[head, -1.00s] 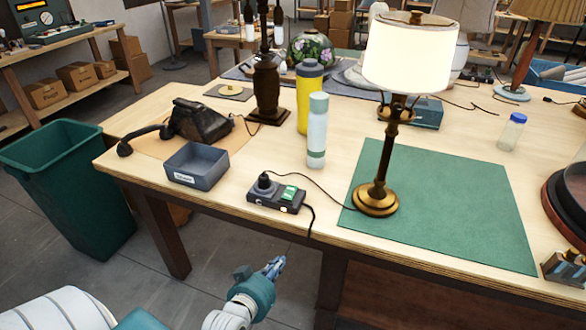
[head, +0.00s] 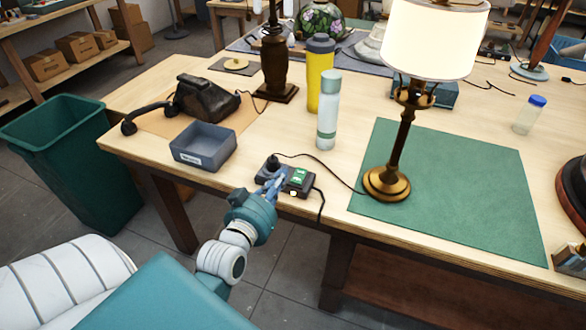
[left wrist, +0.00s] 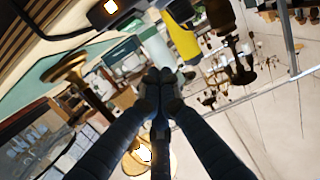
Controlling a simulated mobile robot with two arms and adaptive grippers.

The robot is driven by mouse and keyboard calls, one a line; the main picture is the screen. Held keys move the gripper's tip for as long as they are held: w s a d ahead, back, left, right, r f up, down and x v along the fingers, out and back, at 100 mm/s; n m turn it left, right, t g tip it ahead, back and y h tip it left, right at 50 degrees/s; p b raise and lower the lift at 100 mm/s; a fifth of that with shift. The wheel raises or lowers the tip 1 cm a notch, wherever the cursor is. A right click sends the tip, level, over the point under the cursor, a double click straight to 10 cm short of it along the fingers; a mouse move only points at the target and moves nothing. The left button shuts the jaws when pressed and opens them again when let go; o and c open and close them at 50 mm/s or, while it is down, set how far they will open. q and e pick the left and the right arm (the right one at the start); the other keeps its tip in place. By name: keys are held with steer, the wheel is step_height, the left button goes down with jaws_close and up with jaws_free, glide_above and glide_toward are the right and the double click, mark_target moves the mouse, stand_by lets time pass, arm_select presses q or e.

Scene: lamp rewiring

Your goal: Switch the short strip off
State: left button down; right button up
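The short strip (head: 300,188) lies near the table's front edge. It is dark, with a black plug at its left end, a green patch on top and a small light glowing on its front. My left gripper (head: 274,185) is at the strip's front left and overlaps it; I cannot tell whether it touches. In the left wrist view the fingertips (left wrist: 158,77) are together with nothing seen between them, and part of the strip (left wrist: 104,12) with its orange light shows at the top. The brass table lamp (head: 395,130) is lit. My right gripper is not in view.
A grey tray (head: 203,146) and an old telephone (head: 205,98) stand left of the strip. A pale bottle (head: 327,110) and a yellow bottle (head: 319,75) stand behind it. The lamp is on a green mat (head: 470,190). A green bin (head: 70,150) stands on the floor.

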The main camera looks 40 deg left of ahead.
arm_select(q)
steer(key=p, duration=0.2)
glide_above(293, 177)
steer(key=shift+f, duration=0.6)
step_height(293, 177, down, 3)
steer(key=shift+r, duration=0.15)
steer(key=shift+f, duration=0.55)
steer(key=shift+w, duration=0.1)
